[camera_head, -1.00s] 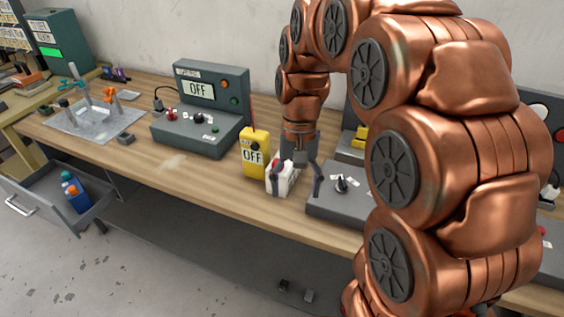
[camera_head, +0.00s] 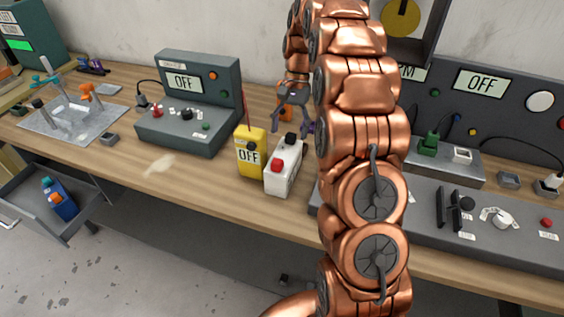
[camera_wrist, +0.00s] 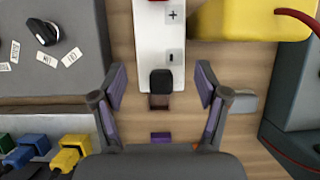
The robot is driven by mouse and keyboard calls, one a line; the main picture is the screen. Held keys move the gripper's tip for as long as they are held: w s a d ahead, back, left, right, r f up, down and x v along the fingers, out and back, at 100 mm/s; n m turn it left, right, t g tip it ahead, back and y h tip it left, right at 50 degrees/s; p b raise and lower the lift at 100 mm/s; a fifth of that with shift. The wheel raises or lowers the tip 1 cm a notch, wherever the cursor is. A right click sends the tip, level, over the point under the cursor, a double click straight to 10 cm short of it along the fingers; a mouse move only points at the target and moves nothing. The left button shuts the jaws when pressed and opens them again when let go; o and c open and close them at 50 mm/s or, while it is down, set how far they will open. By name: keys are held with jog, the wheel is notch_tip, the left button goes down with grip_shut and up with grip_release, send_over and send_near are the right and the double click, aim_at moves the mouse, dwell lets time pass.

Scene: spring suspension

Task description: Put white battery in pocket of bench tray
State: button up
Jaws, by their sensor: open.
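The white battery (camera_head: 283,172) stands upright on the bench beside a yellow box marked OFF (camera_head: 251,158). It has a red cap and a black cap, and its top also shows in the wrist view (camera_wrist: 158,42). My gripper (camera_head: 295,114) is open and empty, behind and above the battery in the head view. In the wrist view, the fingers (camera_wrist: 160,86) are spread wide, with the battery's black cap between and just beyond them. A grey tray-like plate (camera_head: 60,131) with tools lies at the bench's left; I cannot make out a pocket in it.
A green-grey OFF console (camera_head: 180,137) stands left of the battery. A grey control panel (camera_head: 440,223) with knobs lies right, partly behind my arm. Bare wood lies in front of the console.

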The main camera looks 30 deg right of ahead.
aim_at(286, 152)
jog(key=shift+p+x, duration=1.75)
jog(key=shift+x, duration=2.15)
grip_shut()
